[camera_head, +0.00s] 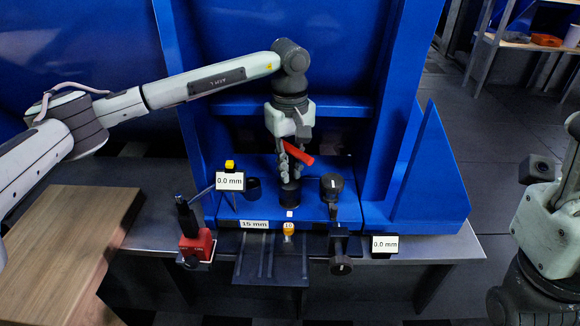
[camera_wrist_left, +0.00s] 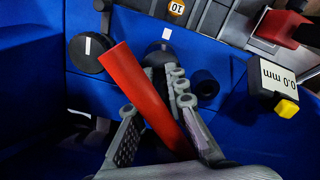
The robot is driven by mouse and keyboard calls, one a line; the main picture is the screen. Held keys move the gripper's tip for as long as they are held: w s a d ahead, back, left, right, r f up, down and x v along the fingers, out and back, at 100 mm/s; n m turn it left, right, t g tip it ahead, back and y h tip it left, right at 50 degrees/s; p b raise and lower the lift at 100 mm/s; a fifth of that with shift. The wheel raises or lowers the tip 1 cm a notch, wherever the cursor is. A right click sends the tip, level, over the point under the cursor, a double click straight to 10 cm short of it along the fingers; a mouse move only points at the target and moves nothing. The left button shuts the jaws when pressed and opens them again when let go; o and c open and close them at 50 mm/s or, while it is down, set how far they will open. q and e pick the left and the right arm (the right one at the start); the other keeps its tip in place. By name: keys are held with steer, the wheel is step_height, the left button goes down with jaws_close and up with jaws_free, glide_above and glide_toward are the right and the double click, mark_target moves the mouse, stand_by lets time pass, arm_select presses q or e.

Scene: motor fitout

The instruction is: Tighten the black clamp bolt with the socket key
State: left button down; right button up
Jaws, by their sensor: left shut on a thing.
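My left gripper (camera_head: 291,174) points down over the blue fixture, shut on the red handle of the socket key (camera_head: 299,153). The handle slants between the fingers and sticks out past them; it also shows in the left wrist view (camera_wrist_left: 135,88). Just below the fingertips is a short black round part (camera_head: 290,194), which looks like the clamp bolt; it shows partly hidden behind the fingers in the wrist view (camera_wrist_left: 156,54). I cannot tell whether the key touches it. The key's working end is hidden. At the right edge only part of my right arm shows, with no fingers visible.
Black knobs (camera_head: 332,184) and a black ring (camera_head: 253,188) flank the bolt. Two 0.0 mm displays (camera_head: 230,181) (camera_head: 384,244) stand left and right. A red-based stand (camera_head: 197,246) is front left, beside a wooden board (camera_head: 70,240). Blue side walls enclose the spot.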

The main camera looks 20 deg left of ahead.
arm_select(q)
steer(key=shift+f+b, duration=0.6)
steer(key=shift+f, duration=0.7)
stand_by(0.4)
